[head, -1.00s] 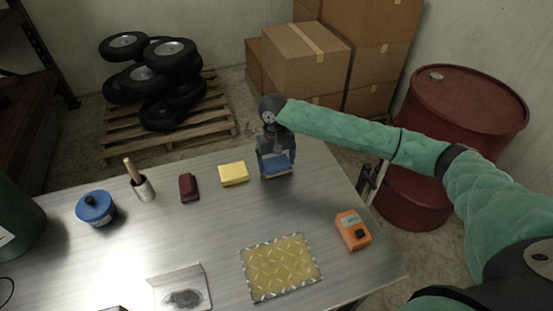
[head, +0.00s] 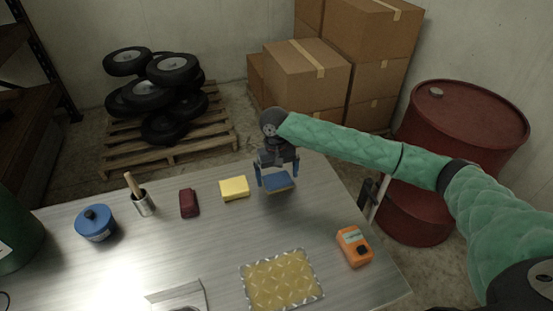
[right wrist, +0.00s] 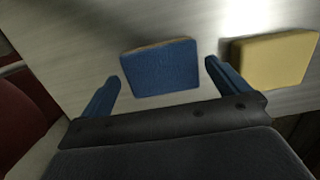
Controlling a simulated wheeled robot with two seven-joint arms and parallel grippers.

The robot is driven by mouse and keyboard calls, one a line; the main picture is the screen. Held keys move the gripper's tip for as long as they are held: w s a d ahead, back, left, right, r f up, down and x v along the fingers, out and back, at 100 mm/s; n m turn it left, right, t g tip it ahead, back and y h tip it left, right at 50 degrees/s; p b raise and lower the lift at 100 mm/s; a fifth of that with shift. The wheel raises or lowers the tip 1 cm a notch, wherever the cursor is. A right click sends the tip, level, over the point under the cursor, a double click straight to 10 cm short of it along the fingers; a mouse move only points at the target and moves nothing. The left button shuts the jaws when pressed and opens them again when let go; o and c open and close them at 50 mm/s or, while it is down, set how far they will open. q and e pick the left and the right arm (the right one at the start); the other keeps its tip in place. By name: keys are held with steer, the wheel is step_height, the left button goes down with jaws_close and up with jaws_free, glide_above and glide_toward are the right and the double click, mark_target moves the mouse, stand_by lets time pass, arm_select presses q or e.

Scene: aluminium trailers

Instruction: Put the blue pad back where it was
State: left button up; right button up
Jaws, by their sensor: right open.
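The blue pad (head: 279,182) lies on the metal table, right of the yellow pad (head: 234,188) and near the table's far edge. In the right wrist view the blue pad (right wrist: 160,68) lies ahead of and between my open fingers, with a gap on each side. My right gripper (head: 277,178) is open and reaches down over the blue pad; in the right wrist view its blue fingers (right wrist: 161,82) hold nothing. The yellow pad (right wrist: 272,58) lies beyond the right-hand finger there. My left gripper is not in view.
A dark red block (head: 189,203), a brush in a metal cup (head: 145,204) and a blue tin (head: 96,224) stand leftward. A yellow patterned tray (head: 282,281) and an orange device (head: 354,247) are nearer. The table's middle is clear. A red drum (head: 455,130) stands beyond the right edge.

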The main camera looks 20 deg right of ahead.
mark_target(276, 176)
arm_select(q)
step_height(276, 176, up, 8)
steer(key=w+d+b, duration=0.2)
steer(key=b, duration=0.1)
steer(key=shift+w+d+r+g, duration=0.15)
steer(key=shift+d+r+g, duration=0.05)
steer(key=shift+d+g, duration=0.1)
arm_select(e)
step_height(276, 176, up, 11)
steer(key=w, duration=0.1)
steer(key=shift+w, duration=0.15)
steer(key=shift+f, duration=0.15)
